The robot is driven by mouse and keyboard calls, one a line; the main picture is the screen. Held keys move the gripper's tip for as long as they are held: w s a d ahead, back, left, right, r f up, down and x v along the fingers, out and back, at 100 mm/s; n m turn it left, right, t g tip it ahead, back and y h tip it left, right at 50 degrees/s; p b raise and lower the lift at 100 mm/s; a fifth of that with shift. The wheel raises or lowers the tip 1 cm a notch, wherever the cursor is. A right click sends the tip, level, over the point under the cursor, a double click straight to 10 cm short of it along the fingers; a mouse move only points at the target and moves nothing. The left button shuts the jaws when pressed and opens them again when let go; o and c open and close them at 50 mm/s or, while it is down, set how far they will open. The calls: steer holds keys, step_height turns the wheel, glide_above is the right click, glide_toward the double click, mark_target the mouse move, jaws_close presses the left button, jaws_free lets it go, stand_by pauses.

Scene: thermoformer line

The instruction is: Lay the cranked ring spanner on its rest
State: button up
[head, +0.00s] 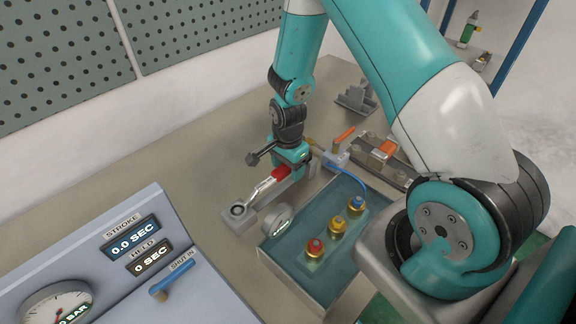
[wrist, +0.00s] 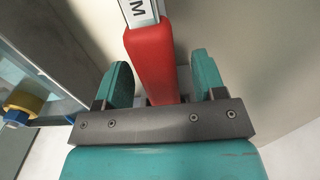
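The cranked ring spanner has a red grip (head: 281,173) and a bright metal shank (head: 262,187). Its ring end is at the grey rest's near-left end (head: 232,223), and the spanner appears to lie along the rest. My gripper (head: 287,167) is at the red grip's far end. In the wrist view the red grip (wrist: 152,60) runs between the two teal fingers of my gripper (wrist: 164,78), with a visible gap at the right finger and a smaller one at the left. The fingers look open around the grip. The grip's far end is hidden by the gripper.
A teal-topped box (head: 291,253) with several coloured fittings and a round gauge (head: 277,221) stands right beside the rest. A grey control panel (head: 206,277) is at front left. An orange-handled valve (head: 341,142) is behind. The bench to the left is clear.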

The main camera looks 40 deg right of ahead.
step_height(320, 180, up, 17)
steer(key=b, duration=0.2)
steer(key=shift+r+b, duration=0.2)
steer(key=shift+b, duration=0.2)
stand_by(0.5)
steer(key=s+a+r+n+y, duration=0.2)
steer(key=s+a+r+n, duration=0.2)
steer(key=s+a+n, duration=0.4)
steer(key=s+a+r+n+y, duration=0.2)
steer(key=s+a+r+n, duration=0.3)
steer(key=s+n, duration=0.8)
steer(key=a+n, duration=0.2)
steer(key=a, duration=0.1)
steer(key=shift+a+r, duration=0.2)
steer(key=shift+a, duration=0.2)
